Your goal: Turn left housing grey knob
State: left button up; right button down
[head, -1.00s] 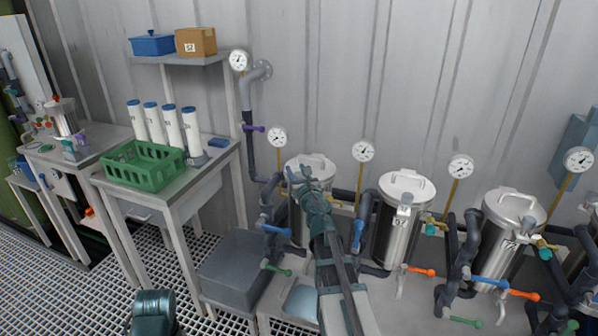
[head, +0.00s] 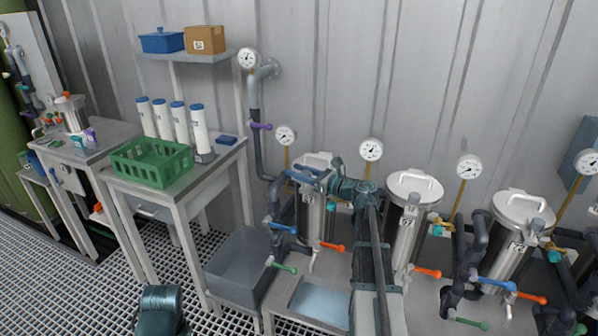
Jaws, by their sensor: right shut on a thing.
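The left housing (head: 314,222) is a steel vessel with a round lid, the leftmost of the row. My right gripper (head: 311,181) is at the front of its lid and comes in from the right. Its jaws are shut at the place of the grey knob, which they hide. The front rim of the lid is hidden too; the lid's back part shows behind the gripper. My left gripper is out of view; only a dark part of my left arm shows at the bottom left.
More steel housings (head: 407,235) with gauges, pipes and coloured valve handles stand to the right. An orange handle (head: 331,246) and a blue one (head: 283,228) are below the gripper. A grey bin (head: 238,266) and a table with a green crate (head: 150,166) are left.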

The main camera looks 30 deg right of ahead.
jog(key=shift+y, duration=0.3)
jog(key=shift+c, duration=2.2)
grip_release()
jog(key=v, duration=1.3)
jog(key=shift+s+d, duration=0.25)
jog(key=shift+s, duration=0.1)
jog(key=shift+r, duration=0.1)
